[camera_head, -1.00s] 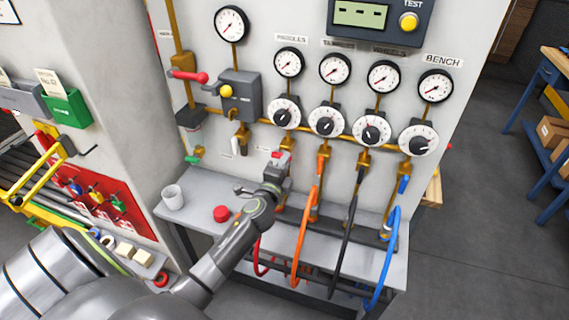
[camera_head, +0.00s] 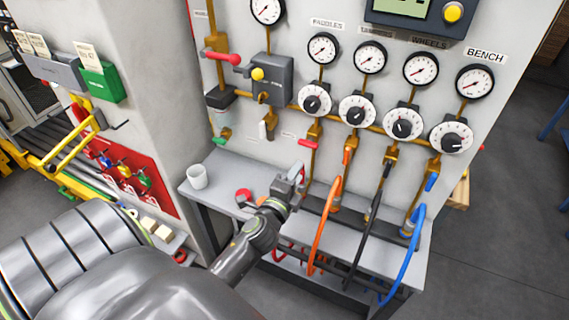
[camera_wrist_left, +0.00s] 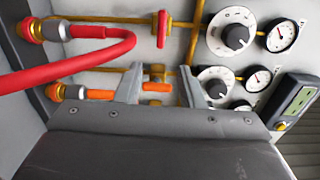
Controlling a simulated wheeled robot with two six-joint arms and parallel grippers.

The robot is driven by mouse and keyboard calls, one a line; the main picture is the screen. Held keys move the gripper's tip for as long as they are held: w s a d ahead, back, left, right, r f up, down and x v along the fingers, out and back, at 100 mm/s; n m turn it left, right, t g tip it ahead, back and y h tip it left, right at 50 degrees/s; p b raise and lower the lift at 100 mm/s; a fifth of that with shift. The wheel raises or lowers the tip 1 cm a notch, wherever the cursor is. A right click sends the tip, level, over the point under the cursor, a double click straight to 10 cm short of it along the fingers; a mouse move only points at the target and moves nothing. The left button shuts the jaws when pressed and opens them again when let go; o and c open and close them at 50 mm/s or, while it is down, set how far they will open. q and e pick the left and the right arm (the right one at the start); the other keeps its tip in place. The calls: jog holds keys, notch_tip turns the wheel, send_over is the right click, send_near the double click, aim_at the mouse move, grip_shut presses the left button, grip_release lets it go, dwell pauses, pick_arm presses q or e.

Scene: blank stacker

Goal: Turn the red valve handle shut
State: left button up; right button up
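The red valve handle (camera_head: 307,143) is on the leftmost hose branch of the wall panel and sits crosswise to its pipe. In the left wrist view the red handle (camera_wrist_left: 162,28) also lies across the pipe, beyond the fingertips. My left gripper (camera_head: 290,181) is below and slightly left of the handle, apart from it. The left wrist view shows its two fingers (camera_wrist_left: 160,74) spread, with nothing held. An orange valve handle (camera_wrist_left: 155,87) appears in the gap between them, lying along its pipe. My right gripper is not in view.
Gauges and round dials (camera_head: 313,101) sit above. Another red lever (camera_head: 222,57) is at the panel's upper left. Orange (camera_head: 322,235), black and blue hoses hang to the right. A shelf (camera_head: 222,168) below holds a white cup (camera_head: 197,176) and a red round object (camera_head: 243,195).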

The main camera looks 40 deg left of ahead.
pick_arm(q)
jog(key=v, duration=0.7)
jog(key=shift+b, duration=0.35)
jog(key=s+f+n+g+h+b, duration=0.1)
jog(key=s+f+n+g, duration=0.2)
jog(key=f, duration=0.9)
jog(key=s+f+n+g, duration=0.2)
jog(key=s+f+g, duration=0.15)
jog(key=f, duration=0.85)
jog(key=s+f+n+g+h+b, duration=0.1)
jog(key=s+f+n+g, duration=0.15)
jog(key=f, duration=0.95)
jog(key=s+f+n+g, duration=0.2)
jog(key=s+f, duration=0.4)
jog(key=s, duration=0.3)
jog(key=s+d+f+n+g+b, duration=0.1)
jog(key=s+f+n+g, duration=0.2)
jog(key=s+f, duration=0.2)
jog(key=s+f+n+g+h, duration=0.1)
jog(key=s+f, duration=0.5)
jog(key=s, duration=0.6)
jog(key=shift+s+d+f+n+g+b, duration=0.3)
jog(key=shift+n+g, duration=0.4)
jog(key=shift+n, duration=0.55)
